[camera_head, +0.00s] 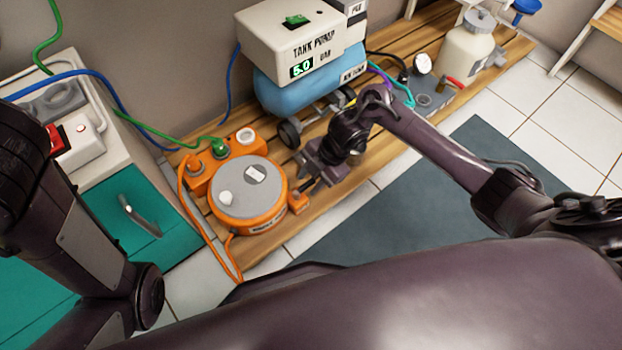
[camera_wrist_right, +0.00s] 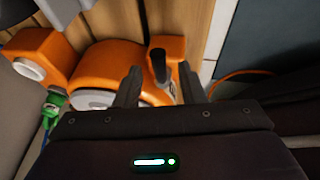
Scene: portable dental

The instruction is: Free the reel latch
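The orange reel (camera_head: 250,208) with a grey round top sits on the wooden pallet; its orange body also shows in the right wrist view (camera_wrist_right: 113,55). A small orange bracket (camera_head: 298,204) sticks out of its right side. In the right wrist view a short black lever (camera_wrist_right: 158,66) stands on this bracket. My right gripper (camera_head: 308,188) is beside the bracket, pointing at the reel. In the wrist view its fingers (camera_wrist_right: 160,88) are apart, with the lever showing between them; I cannot tell whether either touches it. My left arm shows at the left, but its gripper is out of view.
The tank pump (camera_head: 300,45) on its blue tank (camera_head: 310,92) stands behind my right gripper. An orange hose (camera_head: 203,238) loops at the reel's left. The teal cabinet (camera_head: 145,210) is left of the pallet. The dark mat (camera_head: 400,205) is clear.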

